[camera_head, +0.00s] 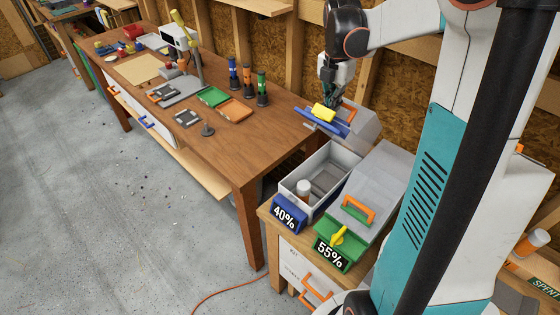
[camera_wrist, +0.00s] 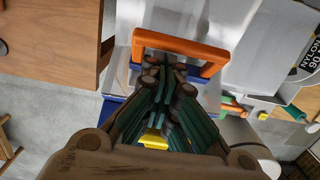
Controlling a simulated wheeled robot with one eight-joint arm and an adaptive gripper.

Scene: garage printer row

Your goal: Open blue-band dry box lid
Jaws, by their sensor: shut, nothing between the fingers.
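The blue-band dry box (camera_head: 292,205), marked 40%, stands on the wooden bench with its top open. My gripper (camera_head: 329,101) is at the lid by the handle and latch. In the wrist view my shut fingertips (camera_wrist: 168,66) overlap the opening of the orange handle (camera_wrist: 180,45); contact cannot be told. The yellow latch (camera_wrist: 153,139) shows below.
A closed green-band dry box (camera_head: 384,180), marked 55%, with its own orange handle and yellow latch, stands right beside the open box. A long brown table (camera_head: 180,100) with tools and trays lies to the left. The grey floor at left is mostly clear.

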